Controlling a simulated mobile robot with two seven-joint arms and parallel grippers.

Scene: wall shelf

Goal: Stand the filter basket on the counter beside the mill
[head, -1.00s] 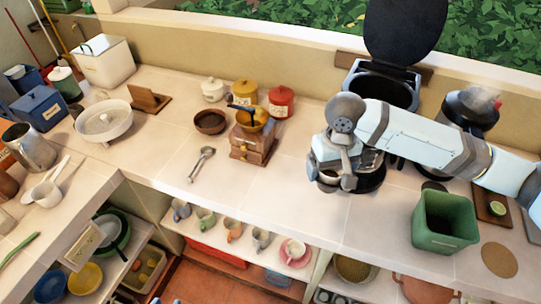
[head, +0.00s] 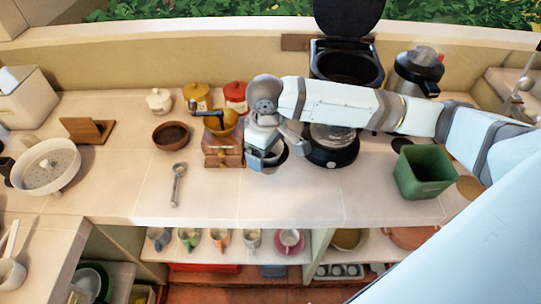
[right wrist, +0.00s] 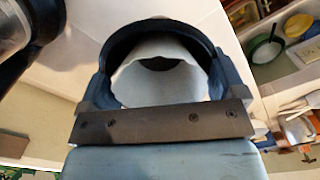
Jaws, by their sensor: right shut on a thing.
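The mill (head: 224,150), a wooden box with an orange bowl and dark crank, stands on the counter (head: 120,190). My right gripper (head: 265,142) is just right of the mill, shut on the filter basket (head: 270,158). The basket is mostly hidden by the gripper in the head view; I cannot tell whether it touches the counter. In the right wrist view the dark, round basket (right wrist: 160,30) shows a pale fluted lining (right wrist: 160,82) between the fingers. My left gripper is not in view.
The coffee maker (head: 332,148) with its lid up stands right of the gripper, behind my forearm. A spoon (head: 178,182) and brown bowl (head: 171,135) lie left of the mill. A green bin (head: 424,171) stands farther right. The counter in front of the mill is clear.

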